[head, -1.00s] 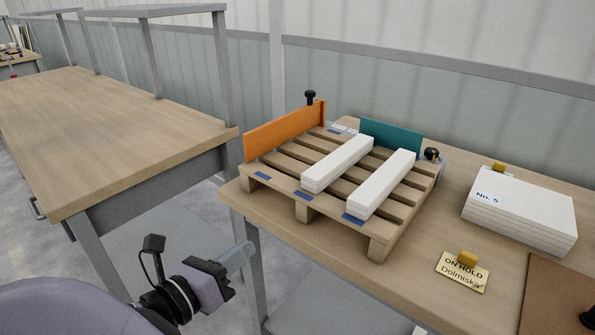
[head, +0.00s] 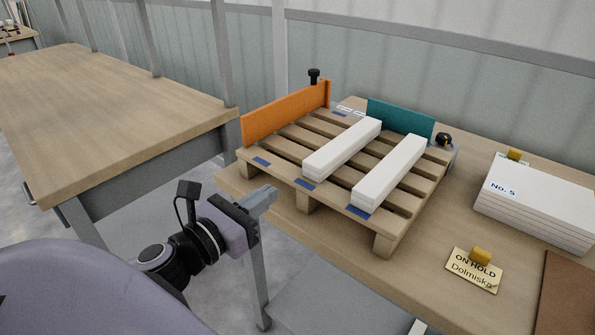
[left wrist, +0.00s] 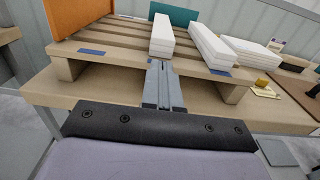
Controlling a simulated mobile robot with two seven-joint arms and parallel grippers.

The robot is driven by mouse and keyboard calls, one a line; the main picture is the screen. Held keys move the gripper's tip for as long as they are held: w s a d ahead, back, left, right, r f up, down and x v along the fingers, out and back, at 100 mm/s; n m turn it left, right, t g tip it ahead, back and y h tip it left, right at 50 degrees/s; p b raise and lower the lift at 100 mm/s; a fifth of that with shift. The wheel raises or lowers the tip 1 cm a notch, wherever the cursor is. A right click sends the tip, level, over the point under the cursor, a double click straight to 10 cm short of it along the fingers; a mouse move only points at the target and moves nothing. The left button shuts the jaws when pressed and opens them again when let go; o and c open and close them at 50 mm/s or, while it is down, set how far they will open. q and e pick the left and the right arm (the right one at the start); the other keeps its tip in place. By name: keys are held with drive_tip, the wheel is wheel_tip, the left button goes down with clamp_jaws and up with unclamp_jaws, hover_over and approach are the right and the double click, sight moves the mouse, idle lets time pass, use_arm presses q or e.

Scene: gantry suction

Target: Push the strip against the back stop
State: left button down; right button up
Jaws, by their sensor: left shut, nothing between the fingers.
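Two white strips lie side by side across the pallet (head: 384,243): a left strip (head: 342,148) and a right strip (head: 389,174). A teal stop (head: 401,119) stands at the pallet's back edge; I cannot tell whether either strip touches it. An orange board (head: 285,113) stands along the left side. My left gripper (head: 268,193) is shut and empty, in front of the pallet's front edge and apart from the strips. In the left wrist view its fingers (left wrist: 160,68) point toward the near end of the left strip (left wrist: 162,38). My right gripper is out of view.
Blue marks (head: 361,211) lie on the pallet's front board. A black knob (head: 445,139) is beside the teal stop. To the right are a white stack (head: 540,210) and an "ON HOLD" card (head: 473,270). Another wooden table (head: 100,120) stands left, across a gap.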

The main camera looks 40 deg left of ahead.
use_arm(q)
drive_tip(key=p, duration=0.1)
approach(311, 160)
drive_tip(key=shift+w+d+f, duration=0.1)
drive_tip(key=shift+w+d, duration=0.05)
drive_tip(key=shift+w, duration=1.2)
drive_tip(key=shift+w+d+f, duration=0.1)
drive_tip(key=shift+w+d, duration=0.1)
drive_tip(key=shift+w, duration=1.2)
drive_tip(key=shift+w+r+p, duration=0.1)
drive_tip(key=shift+w+p, duration=0.2)
drive_tip(key=shift+p, duration=0.05)
drive_tip(key=w+p, duration=0.1)
drive_tip(key=w, duration=0.2)
drive_tip(key=shift+w+d, duration=0.15)
drive_tip(key=shift+w, duration=0.25)
drive_tip(key=shift+r, duration=0.15)
